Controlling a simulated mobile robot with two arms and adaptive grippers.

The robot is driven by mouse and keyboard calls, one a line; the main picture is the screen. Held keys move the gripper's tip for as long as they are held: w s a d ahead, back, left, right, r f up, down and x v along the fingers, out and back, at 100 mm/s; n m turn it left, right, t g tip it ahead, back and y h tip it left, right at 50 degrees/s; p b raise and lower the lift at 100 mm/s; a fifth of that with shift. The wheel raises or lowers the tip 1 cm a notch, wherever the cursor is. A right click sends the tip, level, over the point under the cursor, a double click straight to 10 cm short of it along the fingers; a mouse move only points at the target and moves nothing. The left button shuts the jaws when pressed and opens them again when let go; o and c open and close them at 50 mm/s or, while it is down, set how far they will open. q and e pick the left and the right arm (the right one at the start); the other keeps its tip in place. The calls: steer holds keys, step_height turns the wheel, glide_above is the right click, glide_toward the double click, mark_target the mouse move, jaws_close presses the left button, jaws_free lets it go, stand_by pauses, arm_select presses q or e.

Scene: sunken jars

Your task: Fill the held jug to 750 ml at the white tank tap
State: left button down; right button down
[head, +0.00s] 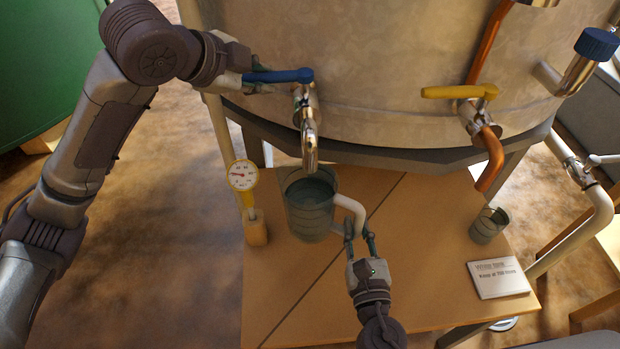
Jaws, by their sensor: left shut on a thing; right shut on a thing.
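The clear grey jug (311,211) with a white handle (351,214) stands upright under the spout of the chrome tap (310,139) with a blue lever (279,76). The jug has faint marks and a greyish surface inside; I cannot read its level. No clear stream shows between spout and jug. My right gripper (360,236) is shut on the jug's handle. My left gripper (246,76) is shut on the outer end of the blue lever. The tap is on a large dull metal tank (390,65); I cannot tell whether this is the white tank.
A yellow-lever tap (463,92) with a copper pipe is at right. A white-lever tap (602,159) is on a white pipe farther right. A yellow dial gauge (243,176) stands left of the jug. A small cup (488,226) and lettered card (498,278) are on the wooden table (420,290).

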steer(key=shift+r, duration=0.15)
arm_select(q)
steer(key=c, duration=1)
jaws_free()
steer(key=shift+o, duration=0.2)
steer(key=shift+r, duration=0.1)
steer(key=v, duration=1.2)
steer(key=shift+w, duration=0.1)
